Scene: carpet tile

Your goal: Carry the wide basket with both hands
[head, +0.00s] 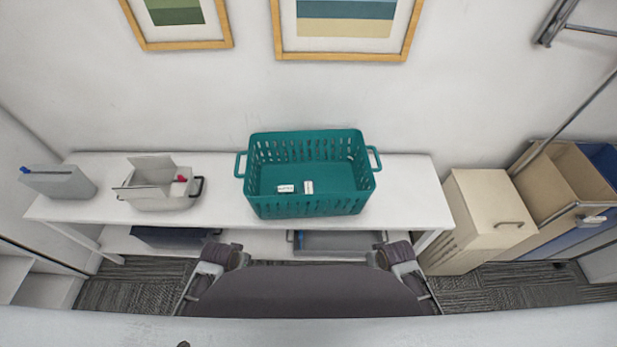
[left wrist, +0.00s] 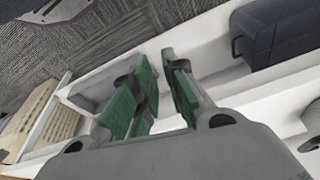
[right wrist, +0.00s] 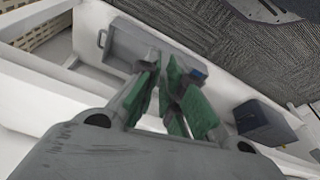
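The wide teal basket (head: 306,201) stands upright on the white table (head: 412,205). It has slotted walls and a loop handle at each end, left (head: 240,165) and right (head: 374,158). Two small white boxes, one (head: 286,188) beside the other (head: 308,187), lie on its floor. My left gripper (left wrist: 160,90) has green pads apart with nothing between them. My right gripper (right wrist: 167,90) also has its pads apart and empty. Neither wrist view shows the basket.
Left of the basket stand a grey open box (head: 160,198) and a grey container (head: 62,183). A grey bin (head: 338,242) and a dark bin (head: 165,237) sit on the lower shelf. A beige cabinet (head: 482,220) stands to the right. The wall is close behind the table.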

